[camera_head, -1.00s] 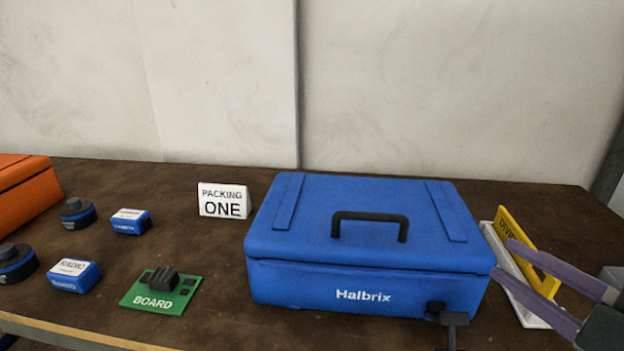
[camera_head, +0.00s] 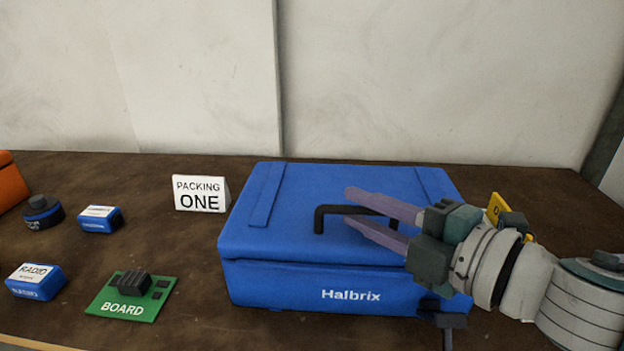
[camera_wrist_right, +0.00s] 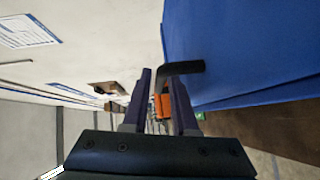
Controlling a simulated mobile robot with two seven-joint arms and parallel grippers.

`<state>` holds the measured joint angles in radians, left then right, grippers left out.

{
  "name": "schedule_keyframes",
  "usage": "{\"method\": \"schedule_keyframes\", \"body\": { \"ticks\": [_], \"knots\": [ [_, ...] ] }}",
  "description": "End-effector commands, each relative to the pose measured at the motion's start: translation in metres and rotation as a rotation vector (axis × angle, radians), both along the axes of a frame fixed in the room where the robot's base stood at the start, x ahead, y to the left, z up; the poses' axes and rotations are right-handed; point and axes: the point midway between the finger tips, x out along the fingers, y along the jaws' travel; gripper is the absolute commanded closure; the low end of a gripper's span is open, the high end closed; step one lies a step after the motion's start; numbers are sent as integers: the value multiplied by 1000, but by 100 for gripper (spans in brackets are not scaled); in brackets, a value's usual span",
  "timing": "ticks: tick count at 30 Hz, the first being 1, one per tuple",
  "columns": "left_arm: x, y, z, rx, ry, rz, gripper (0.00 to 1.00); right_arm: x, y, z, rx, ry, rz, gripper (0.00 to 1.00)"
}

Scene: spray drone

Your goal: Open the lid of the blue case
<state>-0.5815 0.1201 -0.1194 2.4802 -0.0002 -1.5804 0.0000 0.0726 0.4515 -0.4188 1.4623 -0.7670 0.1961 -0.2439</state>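The blue case (camera_head: 290,285), marked Halbrix, stands on the table with its lid (camera_head: 300,185) shut. A black handle (camera_head: 320,218) stands up from the lid. A dark latch-like part (camera_head: 430,306) sits at the case's front right corner. My right gripper (camera_head: 349,206) is over the lid with its purple fingers apart. In the right wrist view the handle (camera_wrist_right: 187,68) reaches in between the fingertips (camera_wrist_right: 162,78), and a gap shows beside it. I cannot tell whether a finger touches it. My left gripper is not in view.
Left of the case are a PACKING ONE sign (camera_head: 200,194), a green board (camera_head: 132,297), a radio box (camera_head: 37,282), another small blue box (camera_head: 100,219) and a dark round part (camera_head: 42,212). A yellow divider (camera_head: 497,207) is partly hidden behind my right arm. A wall stands behind.

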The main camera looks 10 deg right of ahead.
Motion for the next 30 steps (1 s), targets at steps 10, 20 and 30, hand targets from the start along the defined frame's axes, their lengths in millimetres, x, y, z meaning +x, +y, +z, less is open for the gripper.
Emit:
{"method": "schedule_keyframes", "body": {
  "ticks": [10, 20, 30],
  "knots": [
    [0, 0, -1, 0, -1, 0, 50, 6, 4, -1, -1, 0, 0, 74],
    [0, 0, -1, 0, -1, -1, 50, 6, 4, -1, 0, 1, 0, 100],
    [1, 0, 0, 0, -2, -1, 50, 6, 4, -1, 0, 1, 0, 100]
  ]
}}
